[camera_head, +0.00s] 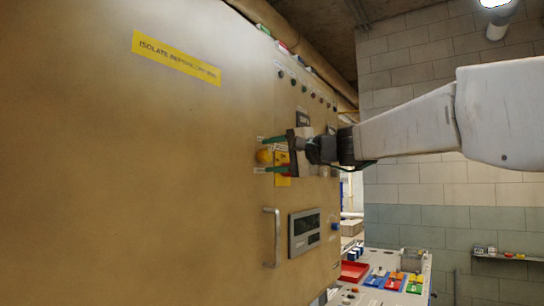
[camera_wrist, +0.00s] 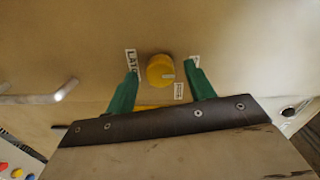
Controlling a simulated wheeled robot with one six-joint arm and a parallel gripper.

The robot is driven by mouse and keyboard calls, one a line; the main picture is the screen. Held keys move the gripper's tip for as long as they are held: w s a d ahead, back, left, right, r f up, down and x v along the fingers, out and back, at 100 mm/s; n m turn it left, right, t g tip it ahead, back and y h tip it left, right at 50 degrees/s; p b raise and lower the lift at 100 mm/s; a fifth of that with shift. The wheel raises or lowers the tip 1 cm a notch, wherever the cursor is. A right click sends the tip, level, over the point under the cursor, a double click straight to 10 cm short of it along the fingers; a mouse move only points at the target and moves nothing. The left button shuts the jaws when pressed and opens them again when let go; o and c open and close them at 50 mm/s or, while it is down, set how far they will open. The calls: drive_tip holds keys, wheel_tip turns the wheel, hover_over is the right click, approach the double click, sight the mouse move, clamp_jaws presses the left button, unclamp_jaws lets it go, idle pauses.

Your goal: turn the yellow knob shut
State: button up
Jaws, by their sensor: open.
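The yellow knob (camera_head: 264,156) sticks out of the tan cabinet panel (camera_head: 130,140) in the head view. It also shows in the wrist view (camera_wrist: 160,70), round, with a pale pointer mark on its right part. My gripper (camera_head: 264,155) has green fingers and is open. In the wrist view the fingertips of my gripper (camera_wrist: 162,71) stand on either side of the knob, with a gap on each side. Small white labels lie around the knob; one label (camera_wrist: 179,91) is below it. I cannot tell exactly how far the fingertips are from the panel.
A metal handle (camera_head: 271,238) and a display box (camera_head: 304,233) are on the panel below the knob. A yellow sign (camera_head: 176,58) is at upper left. Small buttons run along the panel's upper right. A table with coloured bins (camera_head: 395,281) stands behind at lower right.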

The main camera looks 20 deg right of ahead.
drive_tip(key=v, duration=0.7)
drive_tip(key=shift+s, duration=0.1)
